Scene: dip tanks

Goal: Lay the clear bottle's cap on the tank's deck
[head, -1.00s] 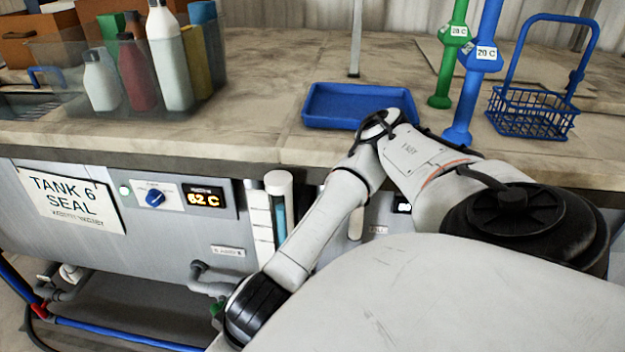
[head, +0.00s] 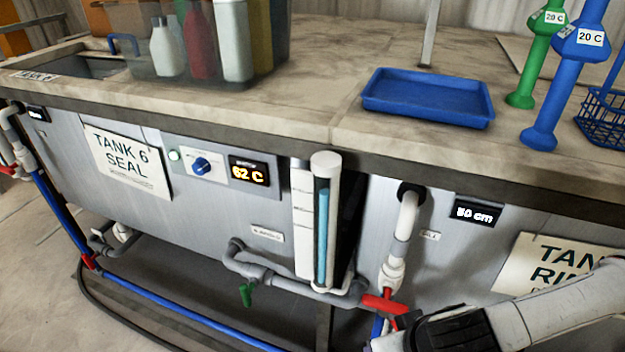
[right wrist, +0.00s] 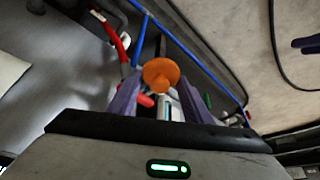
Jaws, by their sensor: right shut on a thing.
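My right gripper (right wrist: 158,98) shows in the right wrist view, its two purple fingers shut on an orange round thing (right wrist: 162,73) with a flat disc-like top. It looks like a cap, but I cannot tell for sure. It is held in the air, with pipes and floor behind it. The tank's deck (head: 290,112) is the pale, stained top in the head view, above the Tank 6 front. No separate clear bottle can be made out. My left gripper is in neither view.
A see-through bin (head: 137,68) with several bottles stands on the deck at the upper left. A blue tray (head: 428,98), green and blue posts (head: 548,110) and a blue basket (head: 603,112) stand to the right. Bare deck lies between bin and tray.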

